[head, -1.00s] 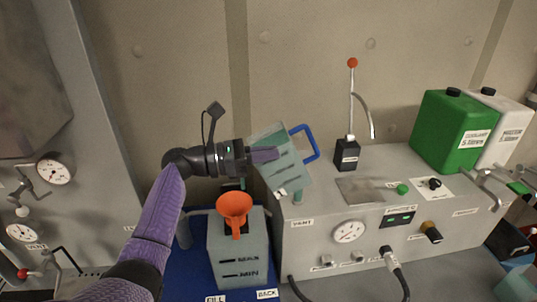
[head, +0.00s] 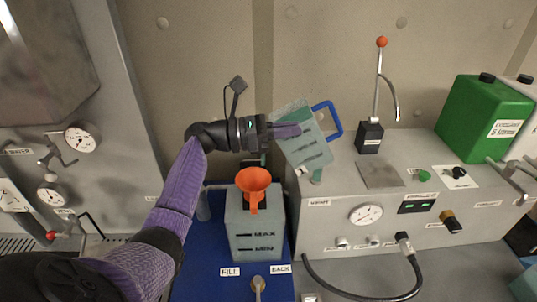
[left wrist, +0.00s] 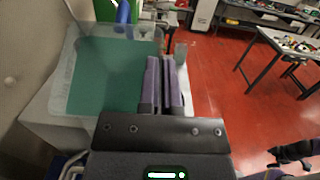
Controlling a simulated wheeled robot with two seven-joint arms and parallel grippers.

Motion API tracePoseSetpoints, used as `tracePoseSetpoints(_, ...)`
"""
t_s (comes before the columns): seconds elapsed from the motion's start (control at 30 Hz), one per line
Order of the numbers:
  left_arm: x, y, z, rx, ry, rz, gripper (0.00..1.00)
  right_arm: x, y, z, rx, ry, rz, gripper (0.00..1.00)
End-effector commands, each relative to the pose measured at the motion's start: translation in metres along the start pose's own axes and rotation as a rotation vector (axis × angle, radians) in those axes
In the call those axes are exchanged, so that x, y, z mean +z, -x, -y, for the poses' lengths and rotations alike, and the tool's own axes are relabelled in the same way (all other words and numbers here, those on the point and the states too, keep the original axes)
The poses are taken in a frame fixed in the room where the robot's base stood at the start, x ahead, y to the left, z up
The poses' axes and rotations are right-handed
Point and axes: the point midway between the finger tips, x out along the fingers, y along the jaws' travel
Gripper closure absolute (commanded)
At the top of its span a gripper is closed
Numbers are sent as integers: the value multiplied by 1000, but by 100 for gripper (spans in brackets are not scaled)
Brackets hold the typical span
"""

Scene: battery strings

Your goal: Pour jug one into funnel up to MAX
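The jug (head: 296,125) is translucent with teal liquid, dark markings and a blue handle (head: 334,118) on its right. It is tilted, up and to the right of the orange funnel (head: 254,182). The funnel stands in the top of a grey-green tank (head: 246,222) marked MAX and MIN. My left gripper (head: 285,131) is shut on the jug's side wall. In the left wrist view its purple fingers (left wrist: 166,85) are close together at the jug (left wrist: 105,75). I see no stream into the funnel. The tank's liquid level is unclear. A dark purple part at lower right there may be my right arm.
The tank stands on a blue mat (head: 200,262) with FILL and BACK labels. A grey console (head: 330,240) with a gauge, knobs and an upright orange-topped lever (head: 376,85) is on the right. A green canister (head: 482,115) stands on it. A black hose curves along its front.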

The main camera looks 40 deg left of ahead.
Motion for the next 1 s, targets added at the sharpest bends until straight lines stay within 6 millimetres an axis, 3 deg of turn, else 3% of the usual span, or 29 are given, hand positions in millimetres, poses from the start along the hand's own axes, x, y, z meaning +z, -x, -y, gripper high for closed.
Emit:
tracePoseSetpoints(0.3, 6, 2, 0, 2, 0, 106, 100, 1, -7, 0, 0, 0, 0, 0)
tracePoseSetpoints(1.0, 6, 3, 0, 2, -1, 106, 100, 1, -7, 0, 0, 0, 0, 0)
